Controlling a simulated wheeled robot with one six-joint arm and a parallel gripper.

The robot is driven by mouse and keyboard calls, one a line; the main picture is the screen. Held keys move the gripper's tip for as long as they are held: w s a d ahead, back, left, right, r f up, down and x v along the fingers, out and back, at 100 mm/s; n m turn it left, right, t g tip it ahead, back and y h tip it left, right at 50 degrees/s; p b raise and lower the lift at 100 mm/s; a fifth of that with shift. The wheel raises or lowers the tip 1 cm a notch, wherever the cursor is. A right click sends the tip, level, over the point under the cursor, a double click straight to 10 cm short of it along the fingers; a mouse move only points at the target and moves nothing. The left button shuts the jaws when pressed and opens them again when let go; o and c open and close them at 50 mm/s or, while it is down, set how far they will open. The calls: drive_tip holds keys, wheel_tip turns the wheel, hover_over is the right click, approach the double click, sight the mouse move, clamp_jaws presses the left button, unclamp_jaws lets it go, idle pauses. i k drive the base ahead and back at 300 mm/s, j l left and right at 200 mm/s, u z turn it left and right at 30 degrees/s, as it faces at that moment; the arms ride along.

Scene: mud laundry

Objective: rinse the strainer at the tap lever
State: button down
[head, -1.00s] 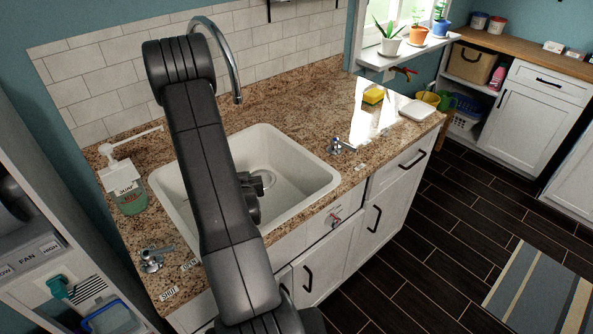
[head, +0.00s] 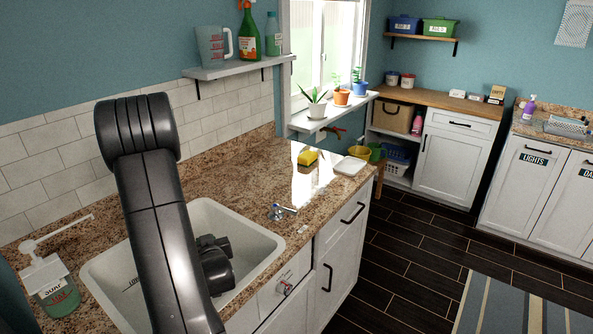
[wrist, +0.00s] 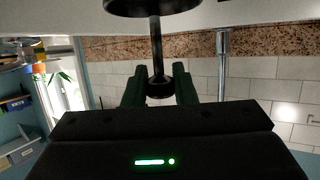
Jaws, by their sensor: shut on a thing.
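In the wrist view, my gripper (wrist: 158,84) is shut on the knob of a dark strainer (wrist: 156,45). Its thin stem runs from the knob to a wide disc at the top edge, partly cut off. The chrome tap pipe (wrist: 222,62) stands to the right, apart from the strainer. In the head view, my arm hides the strainer and tap, and my gripper's fingers do not show. A chrome lever (head: 281,211) stands on the counter right of the white sink (head: 262,245). I cannot tell whether water runs.
A soap bottle (head: 52,287) stands left of the sink. A yellow sponge (head: 308,158) and white dish (head: 350,165) lie at the counter's right end. A valve handle (head: 285,288) sticks out of the cabinet front. The dark floor (head: 405,235) to the right is clear.

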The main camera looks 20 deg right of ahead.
sight(275, 206)
drive_tip(key=l+u, duration=0.15)
drive_tip(key=l, duration=0.25)
drive_tip(key=l+u, duration=0.15)
drive_tip(key=l, duration=0.3)
drive_tip(key=k+l+u, duration=0.2)
drive_tip(key=l, duration=0.2)
drive_tip(key=l+u, duration=0.15)
drive_tip(key=l, duration=0.3)
drive_tip(key=k+l+u, duration=0.15)
drive_tip(key=l, duration=0.2)
drive_tip(key=k+l+u, duration=0.15)
drive_tip(key=l, duration=0.25)
drive_tip(key=k+l+u, duration=0.2)
drive_tip(key=l, duration=0.2)
drive_tip(key=l+u, duration=0.15)
drive_tip(key=l, duration=0.2)
drive_tip(key=k, duration=0.05)
